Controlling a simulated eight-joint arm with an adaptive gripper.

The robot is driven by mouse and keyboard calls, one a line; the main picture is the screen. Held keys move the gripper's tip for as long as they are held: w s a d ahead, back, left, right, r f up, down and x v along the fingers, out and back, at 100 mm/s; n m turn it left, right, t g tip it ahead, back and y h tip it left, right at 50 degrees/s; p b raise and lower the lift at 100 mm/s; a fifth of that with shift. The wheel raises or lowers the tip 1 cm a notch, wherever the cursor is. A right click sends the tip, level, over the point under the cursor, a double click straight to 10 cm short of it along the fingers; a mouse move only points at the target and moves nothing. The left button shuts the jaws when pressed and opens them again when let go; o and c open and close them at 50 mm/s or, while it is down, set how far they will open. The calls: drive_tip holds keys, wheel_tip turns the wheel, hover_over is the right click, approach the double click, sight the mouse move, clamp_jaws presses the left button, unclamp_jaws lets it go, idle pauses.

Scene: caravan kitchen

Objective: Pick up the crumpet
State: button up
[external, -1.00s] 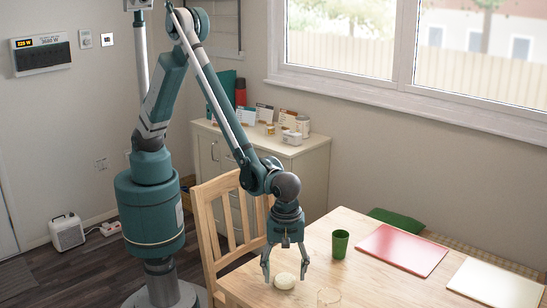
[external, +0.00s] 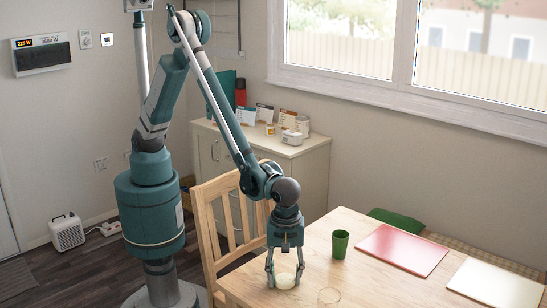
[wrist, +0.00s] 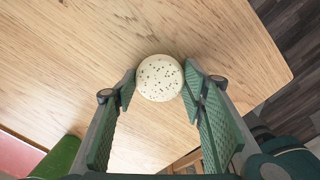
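The crumpet (external: 285,281) is a small, round, pale cream disc with dark specks on top. It rests on the wooden table (external: 240,287) near its left end. In the wrist view the crumpet (wrist: 160,78) sits between the two green finger pads of my gripper (wrist: 160,85). The pads meet its left and right sides, with no clear gap visible. In the external view my gripper (external: 285,282) points straight down, its fingertips at table height on either side of the crumpet. No lift off the table is visible.
A red mat (external: 402,249) and a white mat (external: 497,283) lie further right. A wooden chair (external: 222,205) stands against the table's left side.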

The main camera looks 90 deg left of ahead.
sight(285, 278)
idle(0.3)
wheel_tip(285, 278, up, 10)
drive_tip(key=p, duration=0.2)
idle(0.5)
